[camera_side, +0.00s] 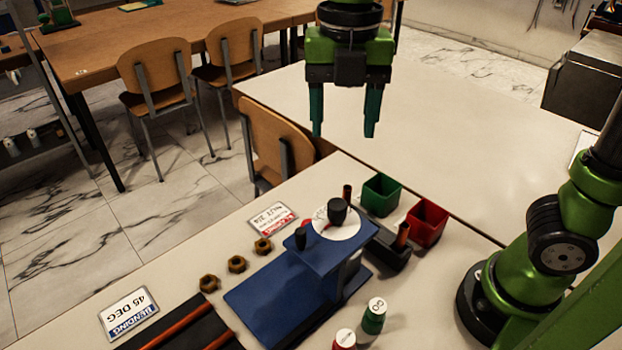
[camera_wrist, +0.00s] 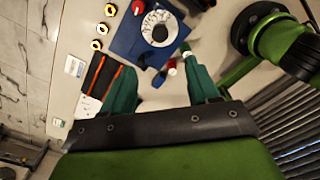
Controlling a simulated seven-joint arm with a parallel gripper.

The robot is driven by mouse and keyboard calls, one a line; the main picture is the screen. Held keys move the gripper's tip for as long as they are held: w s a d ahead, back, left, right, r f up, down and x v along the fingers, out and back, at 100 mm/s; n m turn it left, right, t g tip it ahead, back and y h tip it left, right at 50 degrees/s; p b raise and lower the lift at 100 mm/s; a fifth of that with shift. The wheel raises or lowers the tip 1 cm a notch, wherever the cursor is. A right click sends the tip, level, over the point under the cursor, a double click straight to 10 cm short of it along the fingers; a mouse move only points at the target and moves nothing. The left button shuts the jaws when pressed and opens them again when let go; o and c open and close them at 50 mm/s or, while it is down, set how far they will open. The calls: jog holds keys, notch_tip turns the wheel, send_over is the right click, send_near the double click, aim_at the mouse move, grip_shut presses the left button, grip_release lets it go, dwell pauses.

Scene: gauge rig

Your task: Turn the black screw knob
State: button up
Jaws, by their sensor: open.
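A blue gauge rig (camera_side: 290,295) stands on the white table; it also shows in the wrist view (camera_wrist: 125,42). A large black knob (camera_side: 337,211) sits upright on its white round dial (camera_side: 322,226). The dial (camera_wrist: 150,20) and knob (camera_wrist: 160,33) show in the wrist view beyond my fingertips. A smaller black knob (camera_side: 300,238) stands at the raised plate's left corner; I cannot tell which knob is the screw knob. My gripper (camera_side: 343,130) is open and empty, high above and behind the rig, with green fingers pointing down. It touches nothing.
Green bin (camera_side: 381,195) and red bin (camera_side: 426,223) stand right of the dial. Two small capped jars (camera_side: 374,316) (camera_side: 345,340) stand in front. Several brass nuts (camera_side: 237,264) and a "BENDING 45 DEG" card (camera_side: 129,313) lie left. The table behind the bins is clear.

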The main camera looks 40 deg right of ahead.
aim_at(338, 204)
notch_tip(338, 204, down, 15)
jog(key=shift+r, duration=0.1)
jog(key=shift+c, duration=0.2)
jog(key=c, duration=1)
